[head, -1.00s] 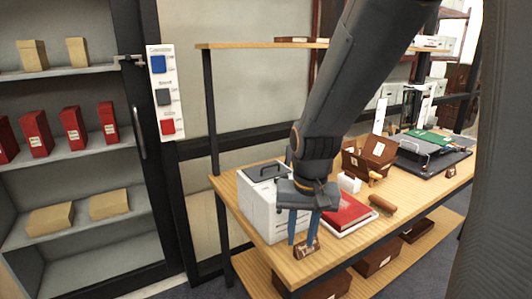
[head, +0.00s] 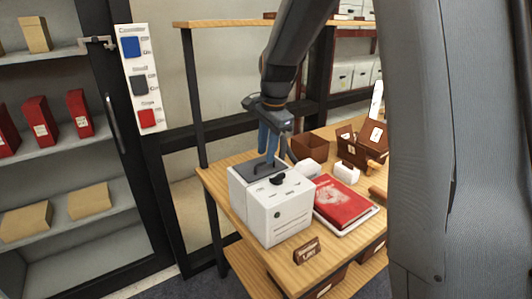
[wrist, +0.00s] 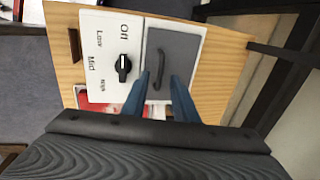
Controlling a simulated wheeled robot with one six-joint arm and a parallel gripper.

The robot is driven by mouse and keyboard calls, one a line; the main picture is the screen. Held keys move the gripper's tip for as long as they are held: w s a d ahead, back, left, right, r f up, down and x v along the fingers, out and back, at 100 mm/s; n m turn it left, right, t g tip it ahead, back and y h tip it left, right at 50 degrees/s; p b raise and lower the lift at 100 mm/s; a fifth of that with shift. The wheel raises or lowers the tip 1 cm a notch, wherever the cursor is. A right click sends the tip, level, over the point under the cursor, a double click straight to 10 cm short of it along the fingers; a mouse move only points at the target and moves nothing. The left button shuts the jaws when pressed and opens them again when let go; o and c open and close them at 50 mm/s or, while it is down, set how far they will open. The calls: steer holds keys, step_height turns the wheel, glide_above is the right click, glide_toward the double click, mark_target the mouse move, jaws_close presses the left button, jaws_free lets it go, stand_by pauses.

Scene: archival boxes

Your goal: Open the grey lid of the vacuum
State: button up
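The vacuum (head: 280,222) is a white box at the left end of the wooden table. Its grey lid (head: 243,170) is on top and looks shut, with a dark handle. In the wrist view the lid (wrist: 187,45) carries a raised bar handle (wrist: 161,66). A black dial (wrist: 123,67) sits beside the lid, with "Off", "Low" and "Mid" markings. My gripper (head: 267,156) points down just above the lid. In the wrist view my gripper's blue fingers (wrist: 160,80) are apart, with the handle showing between their tips. I cannot tell whether they touch it.
A red book (head: 343,200) lies on a white tray right of the vacuum. A small wooden sign (head: 306,250) stands in front. Brown boxes (head: 310,147) stand behind. A black table post (head: 196,90) rises at the back left. A wall panel (head: 140,80) has blue, grey and red squares.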

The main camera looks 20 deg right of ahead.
steer(key=shift+w+f, duration=0.2)
steer(key=shift+f, duration=0.9)
jaws_close()
stand_by(0.7)
